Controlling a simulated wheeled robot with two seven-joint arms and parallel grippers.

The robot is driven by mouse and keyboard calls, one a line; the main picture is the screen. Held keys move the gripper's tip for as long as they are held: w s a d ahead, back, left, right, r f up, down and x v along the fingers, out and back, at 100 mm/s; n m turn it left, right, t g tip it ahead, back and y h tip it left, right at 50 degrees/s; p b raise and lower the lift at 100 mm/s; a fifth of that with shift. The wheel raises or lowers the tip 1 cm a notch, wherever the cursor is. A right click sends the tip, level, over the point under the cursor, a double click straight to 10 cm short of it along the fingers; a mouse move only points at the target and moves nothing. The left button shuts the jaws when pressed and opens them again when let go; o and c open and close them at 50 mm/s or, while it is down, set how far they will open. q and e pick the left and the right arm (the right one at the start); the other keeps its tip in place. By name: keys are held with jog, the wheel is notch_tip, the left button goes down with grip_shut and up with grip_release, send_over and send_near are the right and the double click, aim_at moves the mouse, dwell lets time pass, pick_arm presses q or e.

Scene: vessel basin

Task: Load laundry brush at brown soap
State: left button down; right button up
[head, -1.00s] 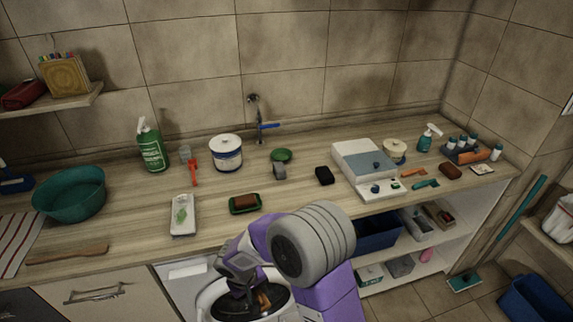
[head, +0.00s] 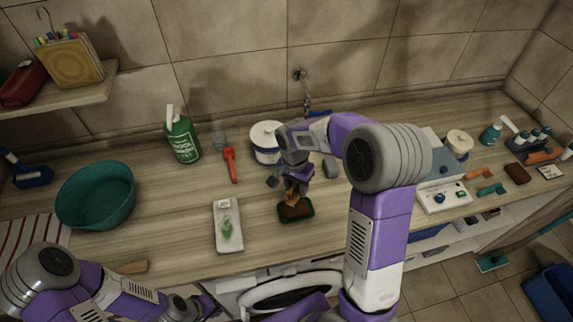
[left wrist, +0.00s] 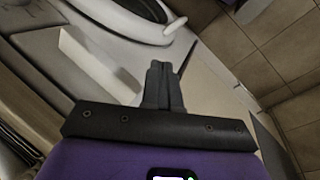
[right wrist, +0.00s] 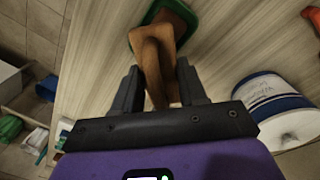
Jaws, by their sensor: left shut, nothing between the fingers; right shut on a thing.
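The brown soap (head: 297,211) lies in a green dish (head: 309,216) on the counter. My right gripper (head: 297,180) is shut on the brown wooden laundry brush (head: 291,197) and holds it over the soap. In the right wrist view, the brush (right wrist: 153,75) runs between the fingers (right wrist: 158,90) and its far end overlaps the soap in the green dish (right wrist: 147,22). I cannot tell whether brush and soap touch. My left gripper (left wrist: 160,80) is shut and empty, low in front of the counter by the washing machine.
A white tray with a green mark (head: 228,228) lies left of the dish. A white tub with a blue band (head: 264,143) stands behind it. A red-handled brush (head: 230,165), green bottle (head: 182,138) and teal basin (head: 97,196) are further left.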

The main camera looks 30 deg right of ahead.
aim_at(297, 195)
jog(key=shift+d, duration=0.1)
jog(key=shift+s+f+b, duration=0.35)
jog(key=shift+f+b, duration=0.45)
jog(key=shift+f, duration=0.05)
notch_tip(297, 195, down, 3)
jog(key=shift+w+r+b, duration=0.1)
jog(key=shift+b, duration=0.95)
jog(key=shift+f+b, duration=0.45)
jog(key=shift+f, duration=0.2)
jog(key=shift+f+b, duration=0.35)
jog(key=shift+f, duration=0.15)
jog(key=shift+r+p, duration=2.7)
jog(key=shift+r, duration=0.9)
